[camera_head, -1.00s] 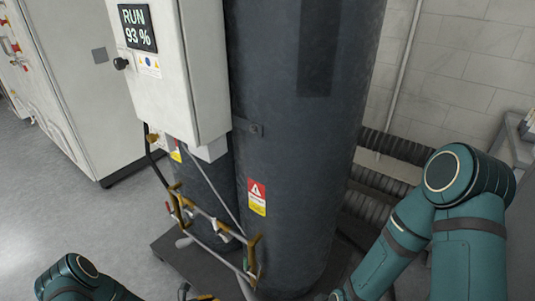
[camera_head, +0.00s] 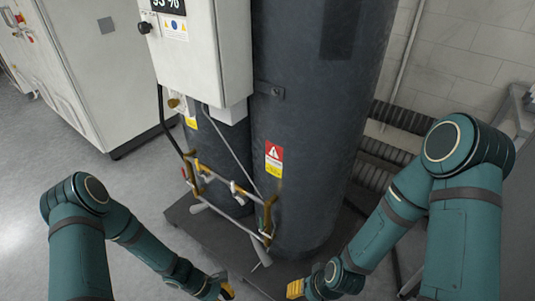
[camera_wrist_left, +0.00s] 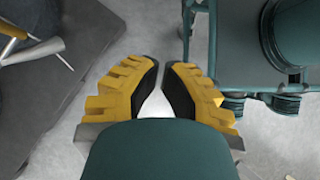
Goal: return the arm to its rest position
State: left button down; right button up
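My left arm (camera_head: 78,235) comes in from the lower left of the head view, bent at the elbow. Its gripper (camera_head: 226,290) is at the bottom edge, in front of the dark plinth and partly cut off. In the left wrist view the two yellow fingers (camera_wrist_left: 160,68) lean together at their tips, with nothing held and pale floor behind. My right arm (camera_head: 455,180) comes in from the right. Its gripper (camera_head: 297,289) shows only as a small yellow patch at the bottom edge, right of the left gripper; its finger state is hidden.
A dark tank (camera_head: 310,140) stands on a low plinth (camera_head: 205,230). Brass-coloured pipework (camera_head: 234,188) with valve handles sticks out in front. A control box (camera_head: 205,60) and a white cabinet (camera_head: 85,70) are on the left. Grey floor (camera_head: 120,185) is clear near my left arm.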

pick_arm(q)
notch_tip(320, 180, up, 12)
jog(key=s+d+m+t+y, duration=0.2)
jog(key=m+t+y, duration=0.1)
jog(key=m, duration=1.2)
jog(key=shift+s+d+f+y, duration=0.2)
jog(key=shift+d+f+y, duration=0.05)
jog(key=shift+y, duration=0.05)
jog(key=shift+s, duration=0.15)
